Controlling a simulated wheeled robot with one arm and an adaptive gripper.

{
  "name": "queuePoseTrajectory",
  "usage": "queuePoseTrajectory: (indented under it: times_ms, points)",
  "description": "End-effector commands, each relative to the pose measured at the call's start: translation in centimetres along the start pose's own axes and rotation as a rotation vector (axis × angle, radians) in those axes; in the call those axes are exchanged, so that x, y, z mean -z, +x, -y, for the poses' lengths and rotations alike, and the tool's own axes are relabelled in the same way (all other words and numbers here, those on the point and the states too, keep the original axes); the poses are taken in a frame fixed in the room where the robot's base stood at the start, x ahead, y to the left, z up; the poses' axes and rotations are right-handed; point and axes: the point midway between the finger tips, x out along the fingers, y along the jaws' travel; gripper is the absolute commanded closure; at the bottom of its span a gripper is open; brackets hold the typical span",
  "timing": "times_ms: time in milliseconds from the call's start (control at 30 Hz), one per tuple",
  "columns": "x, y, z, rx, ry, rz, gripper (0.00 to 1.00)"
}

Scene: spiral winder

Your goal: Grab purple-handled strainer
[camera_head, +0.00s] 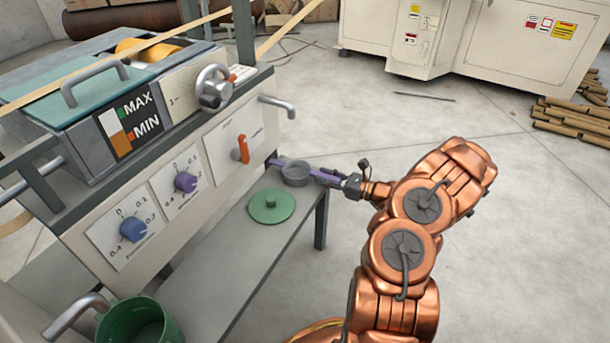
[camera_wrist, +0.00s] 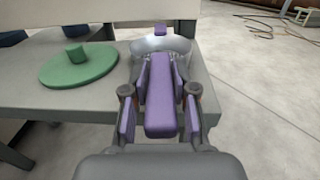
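The strainer is a round grey metal bowl (camera_head: 296,174) at the far end of the grey shelf, with a purple handle (camera_head: 324,177) pointing right toward my arm. My gripper (camera_head: 347,185) is at the handle, just beyond the shelf's edge. In the wrist view, the purple handle (camera_wrist: 161,105) lies between the two fingers of my gripper (camera_wrist: 160,112), with narrow gaps seen on both sides. The fingers look open around it. The strainer bowl (camera_wrist: 165,46) rests ahead, and a small purple tab (camera_wrist: 160,28) shows at its far rim.
A green round lid (camera_head: 271,206) lies on the shelf (camera_head: 238,236) left of the strainer. The machine's panel, with an orange lever (camera_head: 241,150) and a grey pipe (camera_head: 278,106), stands close behind. A green pot (camera_head: 140,322) is at lower left.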

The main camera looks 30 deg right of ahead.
Motion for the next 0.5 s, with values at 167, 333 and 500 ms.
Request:
queuePoseTrajectory:
  times_ms: [167, 333, 500]
  points:
    - [0.01, 0.00, -0.01, 0.000, 0.000, 0.000, 0.95]
    - [0.01, -0.01, -0.01, 0.000, 0.000, 0.000, 1.00]
    - [0.01, 0.00, -0.01, 0.000, 0.000, 0.000, 1.00]
